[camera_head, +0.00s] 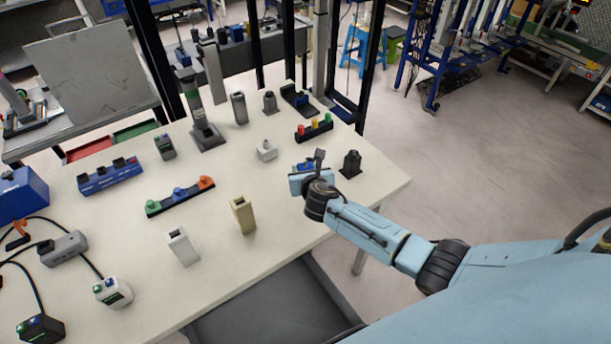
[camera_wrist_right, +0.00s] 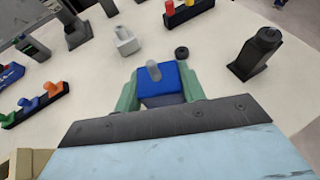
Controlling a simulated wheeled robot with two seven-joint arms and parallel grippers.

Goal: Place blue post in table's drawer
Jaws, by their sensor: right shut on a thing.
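My right gripper (camera_head: 308,184) is over the right part of the table. In the right wrist view its green fingers (camera_wrist_right: 160,92) are on either side of a blue block with a grey rounded peg on top, the blue post (camera_wrist_right: 172,84), and are shut on it. In the head view the blue post (camera_head: 302,167) is mostly hidden by the gripper. I cannot tell whether it touches the tabletop. A dark grey drawer (camera_head: 265,312) stands out from the table's near edge, and its visible inside looks empty. My left gripper is not in view.
The white table (camera_head: 330,215) holds a black post (camera_head: 351,164) right of the gripper, a small white block (camera_head: 266,150), a peg rack (camera_head: 315,128), a beige block (camera_head: 243,215) and a white block (camera_head: 182,245). Cabled boxes stand at left.

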